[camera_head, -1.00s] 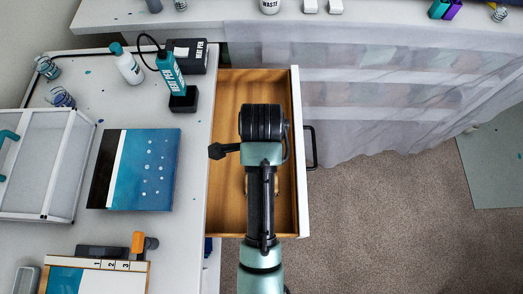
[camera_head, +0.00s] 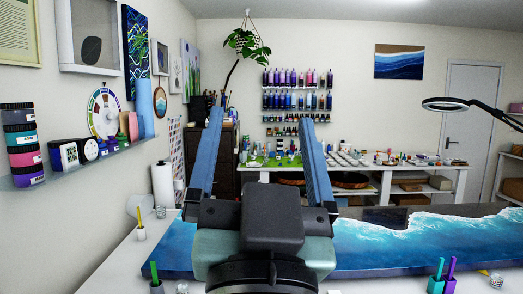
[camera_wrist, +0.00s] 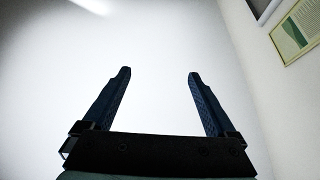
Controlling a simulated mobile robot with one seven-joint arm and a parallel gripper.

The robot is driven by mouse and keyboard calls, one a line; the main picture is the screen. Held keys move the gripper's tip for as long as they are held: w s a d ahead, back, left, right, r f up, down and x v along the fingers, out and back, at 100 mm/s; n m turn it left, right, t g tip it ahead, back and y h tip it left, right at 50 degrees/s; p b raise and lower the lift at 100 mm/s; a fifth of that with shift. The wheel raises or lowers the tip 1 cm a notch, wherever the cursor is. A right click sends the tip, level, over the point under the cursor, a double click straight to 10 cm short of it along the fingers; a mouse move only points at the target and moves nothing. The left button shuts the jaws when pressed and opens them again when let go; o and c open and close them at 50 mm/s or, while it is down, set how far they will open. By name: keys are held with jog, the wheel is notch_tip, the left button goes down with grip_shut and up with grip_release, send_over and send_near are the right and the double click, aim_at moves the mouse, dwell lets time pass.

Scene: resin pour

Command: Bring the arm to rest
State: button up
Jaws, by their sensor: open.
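My gripper (camera_head: 262,130) is raised in the lower middle of the head view, with its two blue fingers spread apart and pointing up. Nothing is between the fingers. In the wrist view, my gripper (camera_wrist: 160,75) also shows open and empty against a plain pale surface. The wrist and the gripper's body hide part of the blue resin panel behind them in the head view.
The blue wave-patterned resin panel (camera_head: 400,243) lies on the white bench. Green and purple sticks in cups (camera_head: 441,277) stand at its front right. Jars (camera_head: 22,140) sit on a wall shelf at left. A lamp (camera_head: 447,104) reaches in from the right. Framed pictures hang at left.

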jog(key=s+r+n+t, duration=0.1)
jog(key=s+r+t, duration=0.1)
jog(key=s+r, duration=0.3)
jog(key=shift+n+t, duration=0.3)
jog(key=shift+n, duration=0.1)
jog(key=shift+c, duration=0.2)
